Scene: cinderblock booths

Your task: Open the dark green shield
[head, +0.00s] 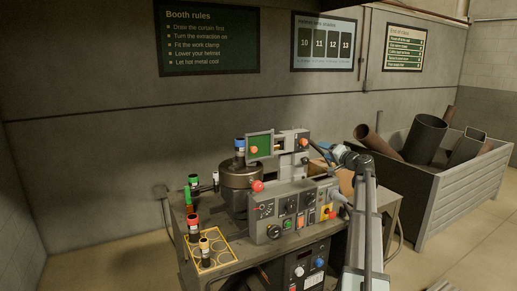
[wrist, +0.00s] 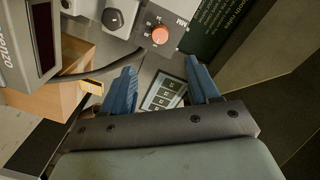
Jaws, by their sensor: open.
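The dark green shield (head: 262,142) is a small framed panel on the machine at the back of the bench, in the head view. It stands upright with an orange knob (head: 254,149) on its front, above the round grey drum. I cannot make out the shield for sure in the wrist view. My gripper (head: 322,146) is to the right of the shield and of the grey machine column, apart from both. In the wrist view my gripper (wrist: 163,77) has its blue fingers spread with nothing between them.
The grey control box (head: 290,212) with buttons and a red ball knob (head: 257,186) stands on the bench. Several coloured-top cylinders are at its left. A cardboard box (wrist: 62,84) and a grey unit with an orange knob (wrist: 160,35) are near my fingers. A scrap bin (head: 440,195) stands right.

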